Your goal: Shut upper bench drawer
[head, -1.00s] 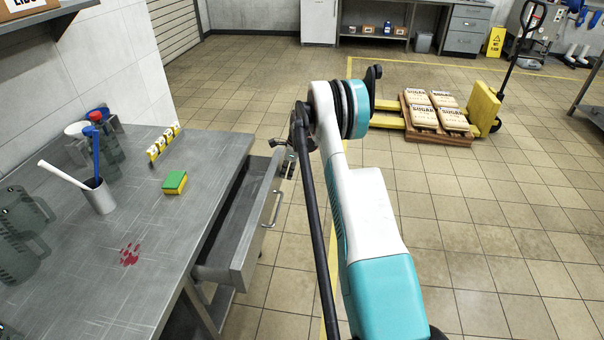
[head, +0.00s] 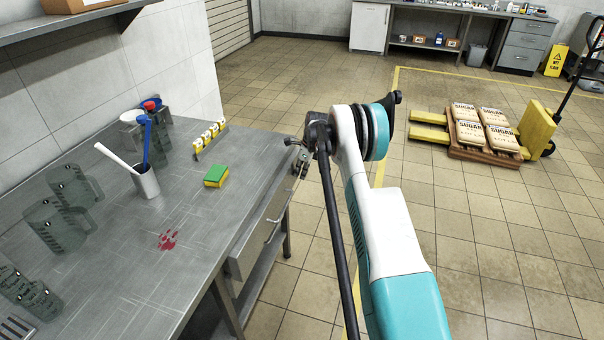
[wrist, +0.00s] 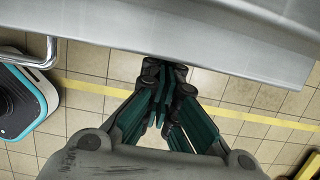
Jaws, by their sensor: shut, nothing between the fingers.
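The upper bench drawer (head: 258,234) is in the bench's right side in the head view. Its front sits at the bench edge and no open inside shows; a small remaining gap cannot be told. Its bar handle (head: 274,221) faces the aisle and also shows at the left in the wrist view (wrist: 40,60). My gripper (wrist: 162,68) is shut and empty, its fingertips at the grey drawer front (wrist: 200,45), to the right of the handle in the wrist view. Contact cannot be told for sure.
The bench top (head: 205,235) holds a sponge (head: 216,176), a metal cup (head: 146,182) with brushes and several clear jugs (head: 55,225). A pallet truck (head: 537,130) with sugar sacks stands at the right. The tiled floor between is clear.

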